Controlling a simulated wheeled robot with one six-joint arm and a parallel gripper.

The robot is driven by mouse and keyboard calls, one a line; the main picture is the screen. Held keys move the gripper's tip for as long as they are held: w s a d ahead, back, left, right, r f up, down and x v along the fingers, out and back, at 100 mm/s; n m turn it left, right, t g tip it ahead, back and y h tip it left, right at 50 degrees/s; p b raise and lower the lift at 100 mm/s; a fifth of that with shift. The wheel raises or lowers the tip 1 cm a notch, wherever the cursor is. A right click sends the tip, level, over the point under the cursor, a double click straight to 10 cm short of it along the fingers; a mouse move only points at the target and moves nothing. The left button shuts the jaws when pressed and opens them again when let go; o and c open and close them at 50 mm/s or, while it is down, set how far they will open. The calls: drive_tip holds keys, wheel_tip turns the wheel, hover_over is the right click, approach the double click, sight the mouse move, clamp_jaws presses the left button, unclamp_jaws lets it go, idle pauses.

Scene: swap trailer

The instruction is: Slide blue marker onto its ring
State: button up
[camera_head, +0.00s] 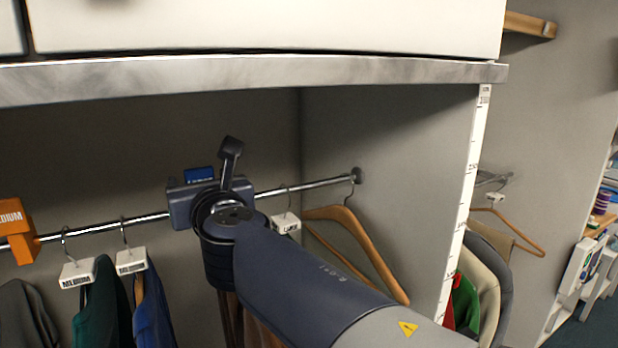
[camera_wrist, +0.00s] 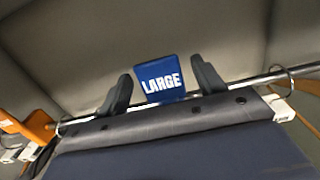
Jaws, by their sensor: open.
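The blue marker (camera_wrist: 161,80), lettered LARGE, stands upright at the metal rail in the wrist view. Its blue top also shows in the head view (camera_head: 200,174), just behind my gripper. My gripper (camera_wrist: 163,78) is open, with one dark finger on each side of the marker. A gap shows on the right side; I cannot tell whether the left finger touches it. The marker's lower part is hidden behind the gripper body. In the head view my gripper (camera_head: 214,180) is at the rail (camera_head: 100,228). I cannot make out a separate ring for the marker.
An orange MEDIUM marker (camera_head: 14,228) sits on the rail at far left. Hangers with white MEDIUM tags (camera_head: 77,272) and clothes hang between. A white tag (camera_head: 285,223) and a wooden hanger (camera_head: 362,238) are right of my gripper. A shelf edge (camera_head: 250,75) runs above.

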drive_tip(key=x, duration=0.3)
drive_tip(key=shift+s+a, duration=0.1)
drive_tip(key=shift+a, duration=0.2)
drive_tip(key=shift+s, duration=0.1)
drive_tip(key=shift+f, duration=0.1)
